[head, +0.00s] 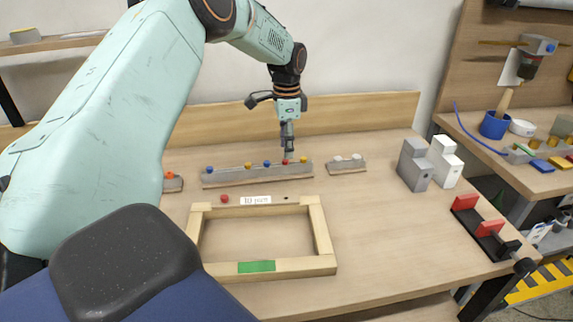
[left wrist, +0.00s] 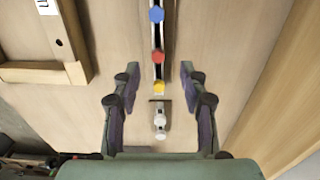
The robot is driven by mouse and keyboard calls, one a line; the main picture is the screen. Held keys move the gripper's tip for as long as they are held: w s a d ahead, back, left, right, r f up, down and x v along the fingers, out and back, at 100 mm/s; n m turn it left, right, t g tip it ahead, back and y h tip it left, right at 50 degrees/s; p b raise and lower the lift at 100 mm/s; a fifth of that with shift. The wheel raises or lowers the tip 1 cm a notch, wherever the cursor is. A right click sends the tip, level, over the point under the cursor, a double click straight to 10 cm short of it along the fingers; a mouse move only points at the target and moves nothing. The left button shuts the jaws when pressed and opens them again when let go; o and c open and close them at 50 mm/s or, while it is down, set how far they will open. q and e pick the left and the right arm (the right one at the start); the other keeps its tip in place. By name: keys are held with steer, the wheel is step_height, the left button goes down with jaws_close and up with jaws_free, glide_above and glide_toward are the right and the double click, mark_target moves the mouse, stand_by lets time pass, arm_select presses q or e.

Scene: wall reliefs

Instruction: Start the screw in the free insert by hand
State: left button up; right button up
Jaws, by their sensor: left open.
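My left gripper (head: 288,152) is open above the right part of a long grey rack (head: 235,178). Several round coloured heads stand along the rack, among them a red head (head: 285,161) and a yellow head (head: 303,159). In the left wrist view the open fingers (left wrist: 159,72) stand either side of the yellow head (left wrist: 159,85), with nothing between them touching. A wooden frame (head: 326,240) lies in front. A red head (head: 224,198) sits on its back bar at left, and a small dark hole (head: 285,198) shows at right. My right gripper is not in view.
A short rack (head: 347,168) with pale heads stands right of the long rack. A small block (head: 172,184) with an orange head is at left. Grey and white blocks (head: 413,166) and a red-jawed clamp (head: 490,228) stand at right. Bare table lies right of the frame.

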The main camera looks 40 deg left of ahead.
mark_target(285, 161)
arm_select(q)
steer(key=f, duration=0.2)
steer(key=s+f, duration=0.1)
steer(key=f, duration=0.1)
steer(key=shift+b, duration=0.4)
steer(key=shift+w+f, duration=0.3)
steer(key=shift+w, duration=0.05)
steer(key=shift+s+r, duration=0.2)
steer(key=shift+s, duration=0.05)
steer(key=c, duration=0.5)
steer(key=shift+w, duration=0.1)
steer(key=c, duration=0.4)
